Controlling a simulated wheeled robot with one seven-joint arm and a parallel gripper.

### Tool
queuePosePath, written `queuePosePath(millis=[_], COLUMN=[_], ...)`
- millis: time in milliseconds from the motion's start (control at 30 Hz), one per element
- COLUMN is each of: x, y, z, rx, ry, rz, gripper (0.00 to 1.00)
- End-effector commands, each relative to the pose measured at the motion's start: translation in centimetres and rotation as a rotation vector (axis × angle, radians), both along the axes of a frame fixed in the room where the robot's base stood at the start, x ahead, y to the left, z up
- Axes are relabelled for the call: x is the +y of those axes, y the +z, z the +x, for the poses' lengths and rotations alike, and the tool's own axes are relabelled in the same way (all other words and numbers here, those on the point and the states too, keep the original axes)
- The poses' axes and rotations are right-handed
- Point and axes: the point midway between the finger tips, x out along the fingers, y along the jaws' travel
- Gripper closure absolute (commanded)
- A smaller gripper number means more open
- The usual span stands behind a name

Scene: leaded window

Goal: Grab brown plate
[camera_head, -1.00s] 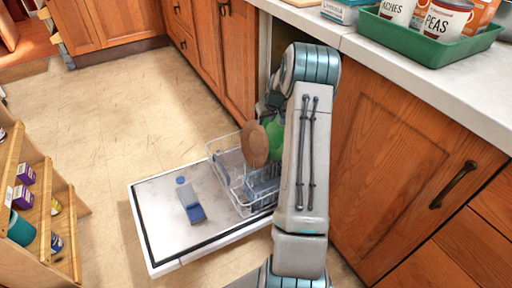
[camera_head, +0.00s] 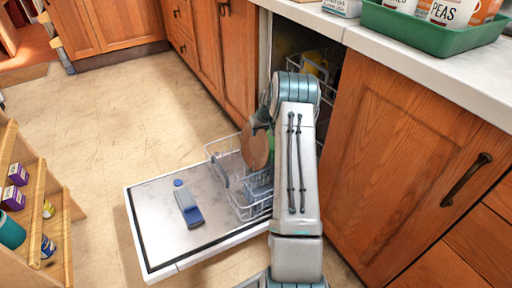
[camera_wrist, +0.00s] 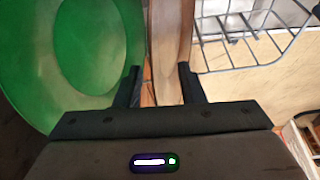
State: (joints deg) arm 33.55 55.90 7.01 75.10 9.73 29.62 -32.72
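The brown plate (camera_head: 255,147) stands upright in the dishwasher rack, partly hidden by my arm. In the wrist view the brown plate (camera_wrist: 172,40) shows nearly edge-on, between the two fingertips of my gripper (camera_wrist: 160,72). The fingers are apart, one on each side of the plate's edge, with a small gap visible on the left. I cannot tell whether the right finger touches it. In the head view my gripper is hidden behind my arm.
A green plate (camera_wrist: 70,55) stands close on the left in the wrist view. The wire rack (camera_head: 225,165) sits on the open dishwasher door (camera_head: 155,215), with a blue-grey object (camera_head: 188,205) on the door. Cabinets and a counter (camera_head: 420,60) border the right.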

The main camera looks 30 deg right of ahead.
Motion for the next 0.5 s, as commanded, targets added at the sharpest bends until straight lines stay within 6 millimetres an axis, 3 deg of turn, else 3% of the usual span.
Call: queuePosePath(millis=[67,167,200,500], x=[-0.01,-0.01,-0.01,0.00], y=[0.04,0.05,0.05,0.06], z=[-0.02,-0.02,-0.02,-0.01], rx=[0.000,0.000,0.000,0.000], ry=[0.000,0.000,0.000,-0.002], rz=[0.000,0.000,0.000,0.001], gripper=[0.67,0.95,1.00,1.00])
